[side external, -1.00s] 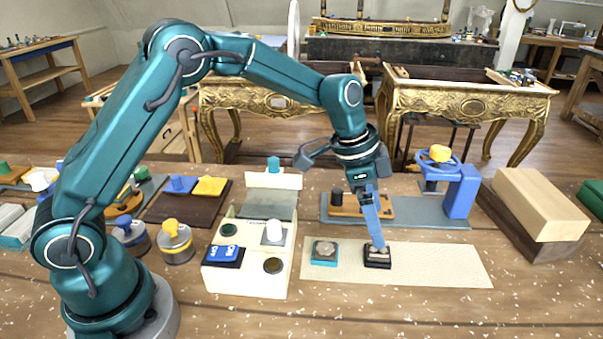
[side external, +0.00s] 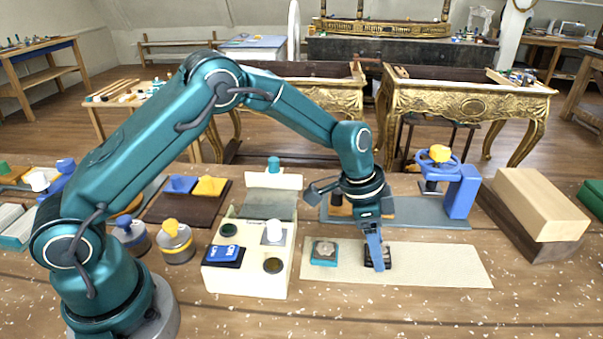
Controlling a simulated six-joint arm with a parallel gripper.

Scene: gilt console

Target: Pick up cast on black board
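A second, grey cast (side external: 324,247) sits on a teal board (side external: 324,262) to the left on the same mat.
A cream stand (side external: 246,281) with a blue block (side external: 223,255) is left of the mat. Behind the mat is a grey-blue base (side external: 410,213) with a blue handwheel press (side external: 461,192). Wooden blocks (side external: 540,204) stand at right. The mat's right part is clear.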

